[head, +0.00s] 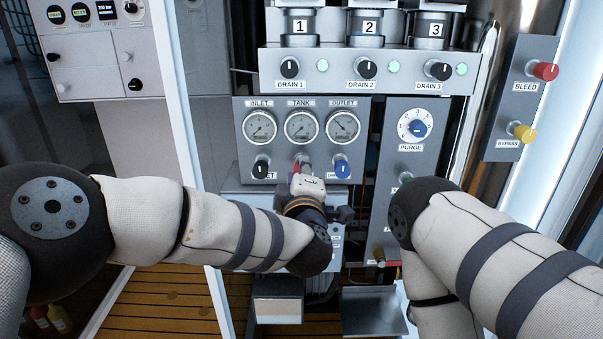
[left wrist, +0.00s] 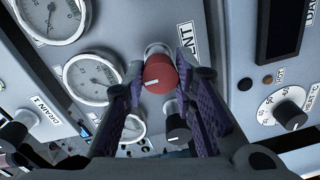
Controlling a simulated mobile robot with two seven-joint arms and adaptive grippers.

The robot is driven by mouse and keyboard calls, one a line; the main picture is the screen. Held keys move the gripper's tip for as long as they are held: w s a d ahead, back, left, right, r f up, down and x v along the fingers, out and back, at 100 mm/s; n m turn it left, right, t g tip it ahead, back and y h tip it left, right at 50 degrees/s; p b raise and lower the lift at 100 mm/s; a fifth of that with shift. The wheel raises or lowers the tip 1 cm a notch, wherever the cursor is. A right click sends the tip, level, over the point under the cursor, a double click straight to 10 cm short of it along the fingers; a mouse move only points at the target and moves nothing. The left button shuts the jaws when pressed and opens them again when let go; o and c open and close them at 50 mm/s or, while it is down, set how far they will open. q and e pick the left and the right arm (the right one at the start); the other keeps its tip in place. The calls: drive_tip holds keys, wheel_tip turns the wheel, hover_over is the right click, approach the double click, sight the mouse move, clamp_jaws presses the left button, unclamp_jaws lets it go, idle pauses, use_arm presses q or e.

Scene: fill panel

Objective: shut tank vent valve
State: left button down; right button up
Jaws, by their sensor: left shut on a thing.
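The tank vent valve is a red knob (left wrist: 160,77) on a grey gauge panel (head: 245,187), with a partly hidden label ending in "NT" beside it in the left wrist view. A short white mark shows on its face. In the head view only a bit of the red knob (head: 302,165) shows above my gripper, below the tank gauge (head: 302,126). My left gripper (head: 303,176) is shut on the red knob; in the left wrist view its purple-padded fingers (left wrist: 162,82) lie on either side of it. My right gripper is not visible; only its arm shows at right.
A black knob (head: 261,167) and a blue knob (head: 341,167) flank the red one. The purge panel (head: 392,150) is to the right, with the bleed and bypass panel (head: 503,146) beyond. The drain knobs' panel (head: 327,70) juts out above.

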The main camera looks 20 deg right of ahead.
use_arm(q)
drive_tip(key=shift+f, duration=0.1)
drive_tip(key=c, duration=1.3)
unclamp_jaws()
drive_tip(key=f+v, duration=0.1)
drive_tip(key=v, duration=1.1)
drive_tip(key=s+a+f+m+g, duration=0.3)
drive_tip(key=s+a+f, duration=0.15)
drive_tip(key=f, duration=0.45)
drive_tip(key=s+a+f+m+g+y, duration=0.1)
drive_tip(key=s+a+f+m+g, duration=0.2)
drive_tip(key=a+f, duration=0.45)
drive_tip(key=s+a+f+m+g, duration=0.25)
drive_tip(key=s+a+f, duration=0.2)
drive_tip(key=f, duration=0.55)
drive_tip(key=s+a+f+m+g+y, duration=0.1)
drive_tip(key=s+a+f+g, duration=0.2)
drive_tip(key=s+a, duration=0.6)
drive_tip(key=s+a+f+m+g+y, duration=0.2)
drive_tip(key=s+a+g, duration=0.5)
drive_tip(key=s, duration=1)
drive_tip(key=a+f, duration=0.1)
drive_tip(key=a, duration=0.2)
drive_tip(key=shift+s+y, duration=0.3)
drive_tip(key=shift+s, duration=0.05)
